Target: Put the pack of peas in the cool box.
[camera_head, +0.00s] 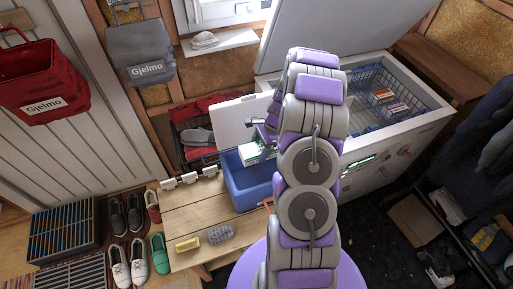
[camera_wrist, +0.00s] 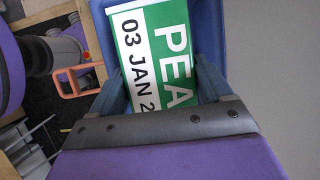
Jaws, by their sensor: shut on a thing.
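The pack of peas (camera_wrist: 160,52) is green and white, with "PEA" and "03 JAN 2" showing in the wrist view. My gripper (camera_wrist: 163,88) is shut on it. In the head view the pack (camera_head: 250,154) shows beside my arm, over the opening of the blue cool box (camera_head: 243,188). The cool box stands on a wooden bench with its white lid (camera_head: 238,120) raised at the back. Blue walls (camera_wrist: 103,42) surround the pack in the wrist view. My arm hides the right part of the cool box and most of the gripper in the head view.
An open chest freezer (camera_head: 385,160) with wire baskets and packs stands at the right. A yellow sponge-like item (camera_head: 187,244) and a grey item (camera_head: 221,234) lie on the bench (camera_head: 185,215). Shoes (camera_head: 138,258) stand at the left. An orange handle (camera_wrist: 78,82) shows in the wrist view.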

